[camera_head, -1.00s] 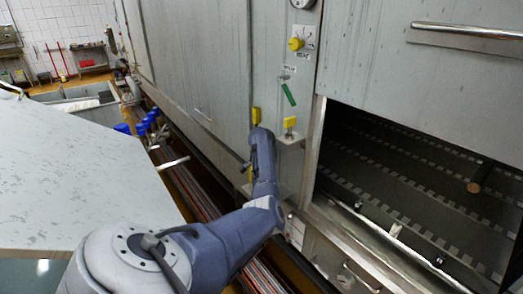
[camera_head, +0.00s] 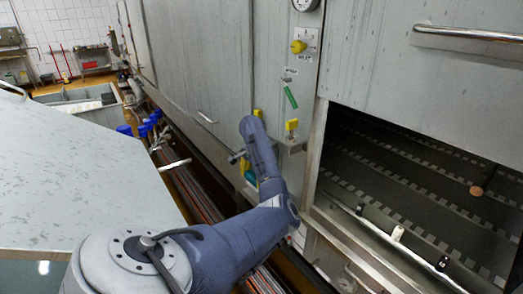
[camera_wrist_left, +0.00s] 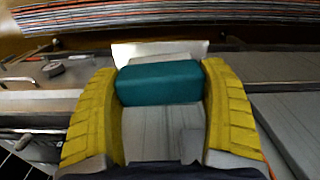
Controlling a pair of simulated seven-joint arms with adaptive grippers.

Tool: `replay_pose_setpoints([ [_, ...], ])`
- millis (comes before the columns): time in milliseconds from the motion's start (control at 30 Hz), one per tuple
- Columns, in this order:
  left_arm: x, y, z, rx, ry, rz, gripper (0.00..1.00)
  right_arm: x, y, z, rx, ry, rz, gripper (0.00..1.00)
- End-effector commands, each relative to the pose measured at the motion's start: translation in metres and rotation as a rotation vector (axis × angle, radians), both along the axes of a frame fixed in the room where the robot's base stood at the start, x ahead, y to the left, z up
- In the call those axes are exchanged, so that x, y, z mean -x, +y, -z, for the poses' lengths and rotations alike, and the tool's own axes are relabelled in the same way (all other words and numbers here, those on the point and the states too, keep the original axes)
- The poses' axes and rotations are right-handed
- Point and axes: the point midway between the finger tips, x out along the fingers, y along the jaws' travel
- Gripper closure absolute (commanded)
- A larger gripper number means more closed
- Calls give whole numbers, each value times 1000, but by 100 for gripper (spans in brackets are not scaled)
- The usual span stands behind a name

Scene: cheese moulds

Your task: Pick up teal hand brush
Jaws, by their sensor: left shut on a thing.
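The teal hand brush (camera_wrist_left: 158,83) is between the two yellow fingers of my left gripper (camera_wrist_left: 160,95) in the left wrist view. Its teal body spans the gap, with a pale strip along its far side. In the head view, a small teal patch of the brush (camera_head: 246,163) shows to the left of my wrist, next to a yellow finger of my left gripper (camera_head: 250,177). My forearm hides most of both there. The left gripper is shut on the brush, in front of the grey machine wall. My right gripper is not in view.
A grey machine (camera_head: 222,70) fills the middle, with a dark opening (camera_head: 420,180) at right. A small ledge (camera_head: 293,145) carries a yellow item (camera_head: 291,125). Pipes (camera_head: 190,190) run along the machine's foot. A pale table (camera_head: 80,180) lies at left.

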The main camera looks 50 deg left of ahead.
Motion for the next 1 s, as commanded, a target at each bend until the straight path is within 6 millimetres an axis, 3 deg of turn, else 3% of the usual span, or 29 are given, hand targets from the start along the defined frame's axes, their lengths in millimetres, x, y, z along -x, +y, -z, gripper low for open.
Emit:
replay_pose_setpoints([
  [300, 80, 4, -1, 1, -4, -6, 53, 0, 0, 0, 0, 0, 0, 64],
  [500, 117, 7, 0, 1, -3, -4, 53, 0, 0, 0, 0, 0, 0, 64],
  [700, 141, 9, 0, 1, -2, -1, 53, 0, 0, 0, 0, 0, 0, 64],
  [1000, 153, 9, 0, 1, -1, 1, 53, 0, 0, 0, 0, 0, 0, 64],
])
